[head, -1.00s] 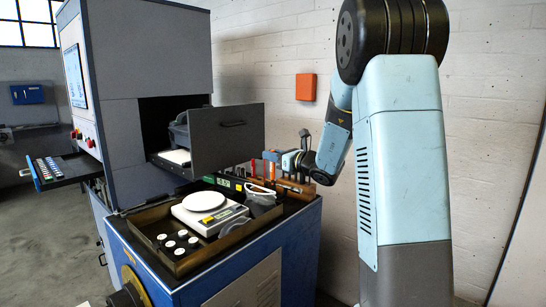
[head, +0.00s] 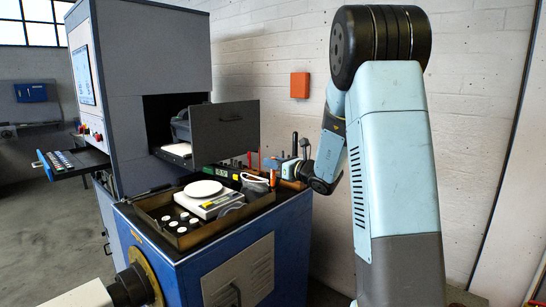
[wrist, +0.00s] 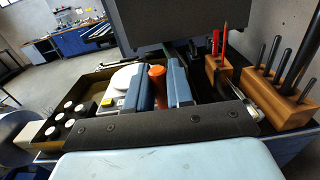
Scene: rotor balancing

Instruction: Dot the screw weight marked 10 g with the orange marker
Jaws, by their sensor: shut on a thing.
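My gripper (head: 283,168) is shut on the orange marker (wrist: 157,78). In the wrist view the marker stands upright between the two blue fingers (wrist: 158,92); its lower end is hidden. In the head view the marker (head: 273,178) shows at the gripper, beyond the right side of the tray. Several dark screw weights with white tops (head: 182,216) sit in the tray's left part, well left of the gripper. They also show in the wrist view (wrist: 69,104). Their markings are too small to read, so I cannot tell which is 10 g.
A brown tray (head: 205,240) holds the weights and a white scale (head: 204,189). A wooden block with red pens (wrist: 216,82) and another with dark tools (wrist: 285,108) stand right of the gripper.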

